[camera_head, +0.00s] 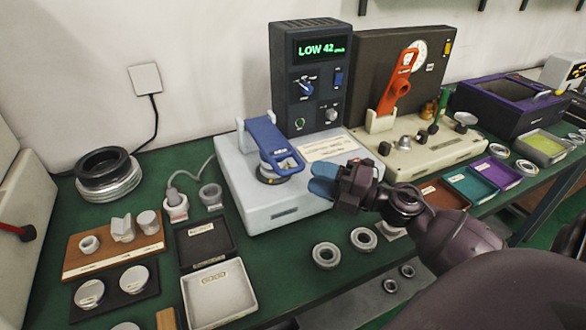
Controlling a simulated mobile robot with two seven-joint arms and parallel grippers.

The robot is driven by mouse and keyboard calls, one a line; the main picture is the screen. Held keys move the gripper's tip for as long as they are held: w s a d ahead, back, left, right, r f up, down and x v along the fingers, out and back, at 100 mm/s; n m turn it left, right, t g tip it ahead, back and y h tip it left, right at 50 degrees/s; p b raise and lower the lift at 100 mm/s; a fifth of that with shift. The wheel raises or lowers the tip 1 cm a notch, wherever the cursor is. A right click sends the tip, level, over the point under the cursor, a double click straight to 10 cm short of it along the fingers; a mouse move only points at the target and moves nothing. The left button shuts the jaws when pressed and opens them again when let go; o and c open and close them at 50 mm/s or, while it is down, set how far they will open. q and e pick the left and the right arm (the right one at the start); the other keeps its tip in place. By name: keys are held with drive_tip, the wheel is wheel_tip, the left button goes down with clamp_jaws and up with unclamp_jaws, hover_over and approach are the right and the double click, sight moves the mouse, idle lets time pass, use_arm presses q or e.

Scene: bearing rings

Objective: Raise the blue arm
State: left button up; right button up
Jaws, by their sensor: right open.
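The blue arm (272,142) is on a pale grey-blue base unit (290,205) near the middle of the bench. It slants down toward the front, and its front end rests over a dark round part on the base. My right gripper (325,180) comes in from the right, with its blue fingertips above the right part of the base, a little right of the blue arm's front end. It is open and apart from the blue arm, and nothing shows between the fingers. My left gripper is not in view.
A dark box with a green "LOW 42" display (308,75) stands behind the base. A red-orange lever (397,82) stands upright on the unit to the right. Bearing rings (326,255) lie in front. Trays (218,293) and a wooden block holder (88,262) fill the left.

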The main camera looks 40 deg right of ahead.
sight(294, 170)
drive_tip(key=shift+x, duration=2.85)
clamp_jaws()
